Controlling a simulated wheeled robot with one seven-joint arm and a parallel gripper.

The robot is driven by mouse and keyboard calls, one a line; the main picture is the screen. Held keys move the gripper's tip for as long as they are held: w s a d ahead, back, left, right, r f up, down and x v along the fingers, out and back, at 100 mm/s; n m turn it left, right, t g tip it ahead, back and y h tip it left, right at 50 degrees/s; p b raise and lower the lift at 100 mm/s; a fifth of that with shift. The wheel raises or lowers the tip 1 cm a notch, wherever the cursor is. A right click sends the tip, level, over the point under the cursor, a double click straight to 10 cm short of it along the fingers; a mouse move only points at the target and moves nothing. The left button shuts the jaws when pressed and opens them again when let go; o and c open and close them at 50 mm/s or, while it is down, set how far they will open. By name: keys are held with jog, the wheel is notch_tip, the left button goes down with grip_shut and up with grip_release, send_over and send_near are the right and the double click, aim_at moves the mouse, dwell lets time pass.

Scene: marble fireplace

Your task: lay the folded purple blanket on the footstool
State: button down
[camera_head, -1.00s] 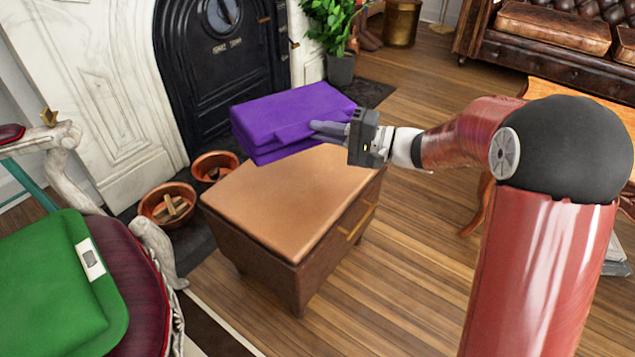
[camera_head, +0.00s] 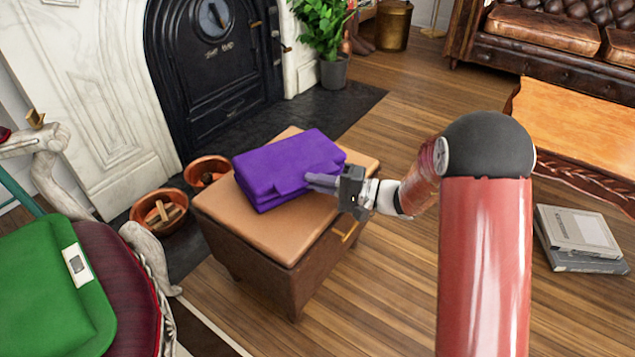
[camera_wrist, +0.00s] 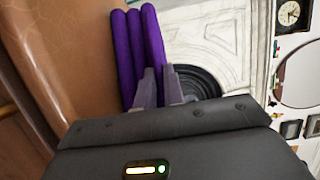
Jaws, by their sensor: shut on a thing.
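The folded purple blanket (camera_head: 285,168) is over the tan top of the footstool (camera_head: 235,222), roughly in its middle. In the head view it looks to be on or very close to the top; I cannot tell whether its whole underside touches. My gripper (camera_head: 318,183) is shut on the blanket's right edge, coming in from the right. In the wrist view, the blanket's folded layers (camera_wrist: 138,50) stand beyond the fingers (camera_wrist: 158,88), with the tan footstool top (camera_wrist: 75,50) along their left side.
Two copper bowls (camera_head: 160,212) stand left of the footstool, by the black fireplace door (camera_head: 220,70). A chair with a green cushion (camera_head: 50,285) is at the lower left. A wooden table (camera_head: 575,125) and stacked books (camera_head: 580,238) are at the right. The floor between is clear.

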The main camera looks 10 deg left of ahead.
jog(key=c, duration=2)
grip_release()
jog(key=shift+f, duration=0.1)
jog(key=o, duration=0.5)
